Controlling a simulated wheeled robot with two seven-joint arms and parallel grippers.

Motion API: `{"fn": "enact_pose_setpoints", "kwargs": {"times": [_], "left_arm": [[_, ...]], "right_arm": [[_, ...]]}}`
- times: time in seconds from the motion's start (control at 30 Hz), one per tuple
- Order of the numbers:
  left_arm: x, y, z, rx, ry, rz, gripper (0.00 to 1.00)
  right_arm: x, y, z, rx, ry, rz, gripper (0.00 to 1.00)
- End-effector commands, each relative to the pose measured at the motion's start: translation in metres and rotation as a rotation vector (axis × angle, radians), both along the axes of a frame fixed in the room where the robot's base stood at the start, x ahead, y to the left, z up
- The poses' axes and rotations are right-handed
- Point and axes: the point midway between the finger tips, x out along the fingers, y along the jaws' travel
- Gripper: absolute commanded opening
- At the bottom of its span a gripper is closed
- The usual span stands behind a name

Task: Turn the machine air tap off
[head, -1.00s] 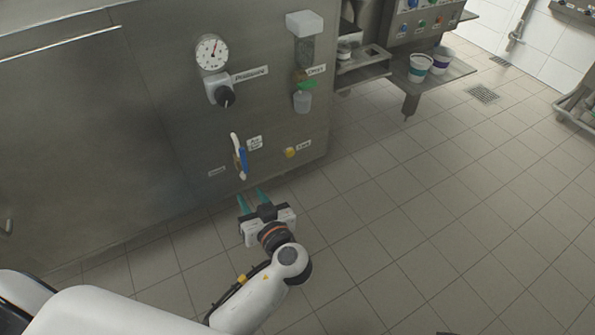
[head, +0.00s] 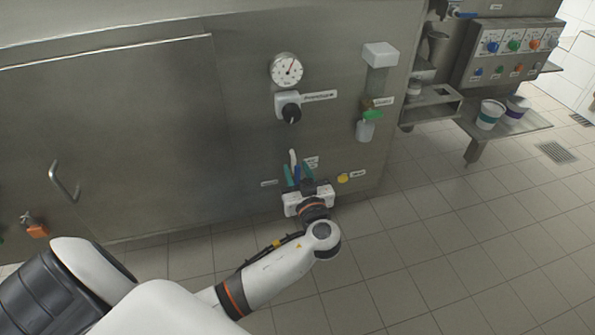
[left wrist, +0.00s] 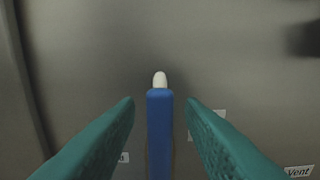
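The air tap has a blue handle (left wrist: 160,130) and a white upper end (left wrist: 160,80) in the left wrist view. In the head view its white part (head: 292,157) shows on the steel machine front, above my left gripper (head: 298,174). The left gripper is open, with its teal fingers on either side of the blue handle. Clear gaps show between the handle and both fingers in the wrist view. The gripper hides the lower part of the tap in the head view. My right gripper is not in view.
A gauge (head: 287,70) and a black pressure knob (head: 291,113) sit above the tap. A yellow vent knob (head: 343,178) is to its right. A filter unit (head: 378,90) hangs at upper right. Two cups (head: 490,114) stand on a shelf. The tiled floor is clear.

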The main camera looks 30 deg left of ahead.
Motion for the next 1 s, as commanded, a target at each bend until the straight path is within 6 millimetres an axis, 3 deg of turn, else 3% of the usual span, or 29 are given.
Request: {"fn": "enact_pose_setpoints", "kwargs": {"times": [0.33, 0.53, 1.0], "left_arm": [[0.0025, 0.003, 0.0, 0.0, 0.0, 0.0, 0.34], [0.0023, 0.0029, 0.0, 0.0, 0.0, 0.0, 0.01], [0.0054, 0.0026, -0.0013, -0.006, -0.008, 0.0, 0.0]], "right_arm": [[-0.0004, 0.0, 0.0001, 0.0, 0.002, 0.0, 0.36], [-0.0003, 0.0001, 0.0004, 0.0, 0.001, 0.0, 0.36], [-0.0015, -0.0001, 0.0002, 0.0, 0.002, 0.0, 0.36]]}}
